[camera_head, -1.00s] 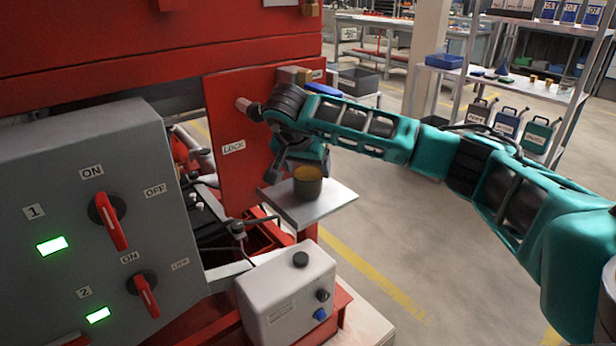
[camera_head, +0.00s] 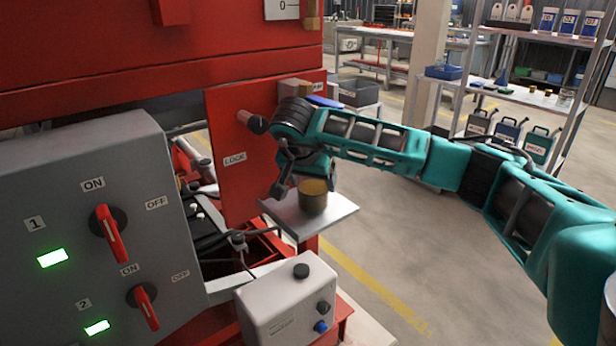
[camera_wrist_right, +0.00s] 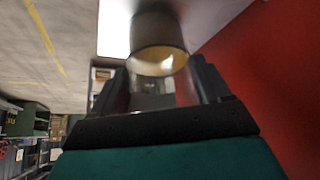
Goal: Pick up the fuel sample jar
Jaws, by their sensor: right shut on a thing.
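In the right wrist view the jar (camera_wrist_right: 158,45) sits between the two dark fingers. Whether it touches the shelf is unclear. My left gripper is not in view.
A grey switch box (camera_head: 70,200) with red handles is at the left. A light grey control box (camera_head: 288,310) is in front of the shelf. Open floor lies to the right.

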